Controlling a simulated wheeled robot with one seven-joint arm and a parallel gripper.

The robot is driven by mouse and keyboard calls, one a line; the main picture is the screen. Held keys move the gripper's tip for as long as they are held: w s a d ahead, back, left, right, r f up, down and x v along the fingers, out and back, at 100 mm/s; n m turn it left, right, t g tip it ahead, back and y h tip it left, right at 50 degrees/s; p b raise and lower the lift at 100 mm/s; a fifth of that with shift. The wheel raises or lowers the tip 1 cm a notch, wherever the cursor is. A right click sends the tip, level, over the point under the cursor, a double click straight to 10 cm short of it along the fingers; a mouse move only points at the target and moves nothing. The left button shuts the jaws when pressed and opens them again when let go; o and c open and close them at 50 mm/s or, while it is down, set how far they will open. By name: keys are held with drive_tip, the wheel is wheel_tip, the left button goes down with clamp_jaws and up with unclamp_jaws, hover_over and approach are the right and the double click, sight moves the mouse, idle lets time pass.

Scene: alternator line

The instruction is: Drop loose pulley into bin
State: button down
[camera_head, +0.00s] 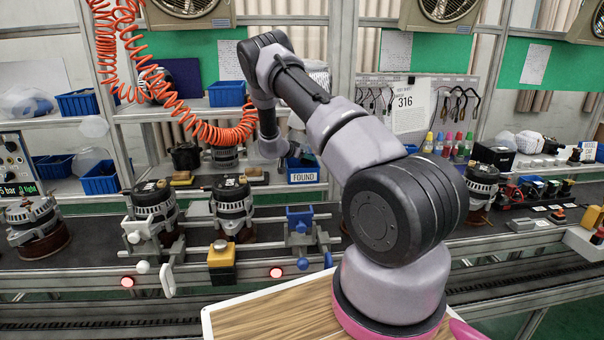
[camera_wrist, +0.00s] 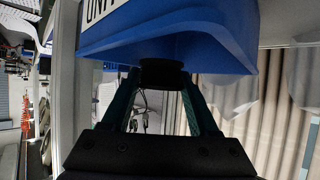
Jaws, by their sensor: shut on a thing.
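The loose pulley (camera_wrist: 163,73) is a small dark disc held between the fingertips of my gripper (camera_wrist: 162,88). In the wrist view it is right at the edge of a blue bin (camera_wrist: 205,28) with a white label, overlapping the bin's wall. I cannot tell whether the pulley touches the wall. In the head view the blue bin (camera_head: 304,167) labelled FOUND stands on the shelf behind the conveyor. My gripper (camera_head: 291,153) is at that bin, small and partly hidden by my own arm, and the pulley cannot be made out there.
Several alternators stand on the conveyor, one (camera_head: 232,205) next to a clamp fixture (camera_head: 303,230). A coiled orange hose (camera_head: 160,90) hangs at the left. Other blue bins (camera_head: 227,93) sit on the shelves. A paper sign (camera_head: 408,103) hangs behind my arm.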

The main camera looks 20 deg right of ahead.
drive_tip(key=shift+c, duration=0.3)
unclamp_jaws()
drive_tip(key=v, duration=1)
drive_tip(key=shift+s+a+r, duration=0.1)
drive_tip(key=shift+s+a, duration=0.1)
drive_tip(key=shift+a, duration=0.15)
